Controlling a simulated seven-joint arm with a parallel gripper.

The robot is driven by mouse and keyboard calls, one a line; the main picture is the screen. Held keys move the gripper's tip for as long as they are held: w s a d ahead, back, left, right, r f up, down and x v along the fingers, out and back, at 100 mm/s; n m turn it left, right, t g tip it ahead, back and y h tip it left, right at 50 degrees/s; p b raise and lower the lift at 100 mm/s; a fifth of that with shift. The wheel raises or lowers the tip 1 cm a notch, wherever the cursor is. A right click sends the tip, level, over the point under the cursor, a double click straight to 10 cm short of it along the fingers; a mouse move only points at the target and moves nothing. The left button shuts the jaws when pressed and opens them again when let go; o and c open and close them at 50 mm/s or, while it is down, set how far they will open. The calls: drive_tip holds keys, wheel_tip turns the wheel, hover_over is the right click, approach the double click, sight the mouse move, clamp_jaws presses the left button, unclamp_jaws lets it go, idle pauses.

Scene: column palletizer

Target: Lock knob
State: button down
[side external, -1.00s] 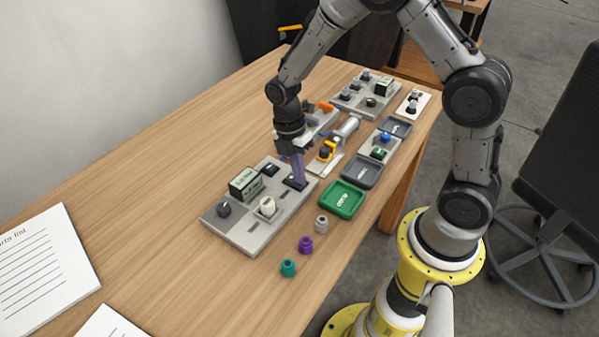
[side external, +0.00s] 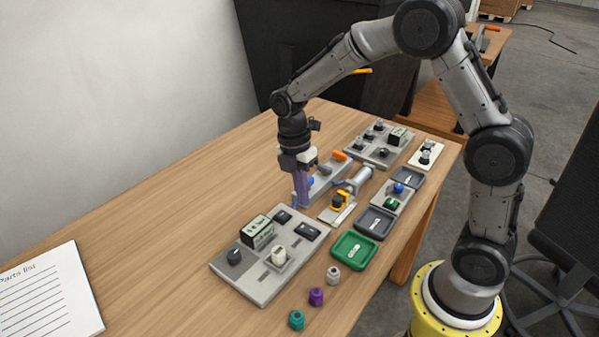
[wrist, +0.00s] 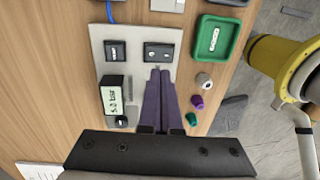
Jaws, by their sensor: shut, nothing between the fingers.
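The near grey panel (side external: 262,283) carries a black knob (side external: 234,256), a white knob (side external: 278,254), a display box (side external: 256,232) and two black switches (side external: 283,216) (side external: 307,231). In the wrist view the black knob (wrist: 122,122) sits below the display (wrist: 115,95), which reads about 5.0 bar. No label shows which knob is the lock knob. My gripper (side external: 301,203) has long purple fingers, shut and empty, pointing down near the panel's far end. In the wrist view the fingers (wrist: 159,72) point toward the right switch (wrist: 158,52); the white knob is hidden there.
A green tray (side external: 354,251) and grey trays (side external: 374,223) lie right of the panel. Loose white (side external: 333,275), purple (side external: 316,296) and teal (side external: 297,320) pieces stand near the table edge. Other fixtures and a far panel (side external: 380,145) stand behind.

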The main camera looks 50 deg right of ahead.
sight(313, 231)
wheel_tip(313, 231, up, 6)
drive_tip(key=w, duration=0.1)
drive_tip(key=shift+r, duration=0.25)
drive_tip(key=shift+s, duration=0.15)
drive_tip(key=shift+s, duration=0.55)
drive_tip(key=f, duration=0.4)
drive_tip(key=s+f, duration=0.1)
drive_tip(key=f, duration=0.4)
drive_tip(key=s+f, duration=0.1)
drive_tip(key=f, duration=0.4)
drive_tip(key=shift+s, duration=0.1)
drive_tip(key=shift+s, duration=0.1)
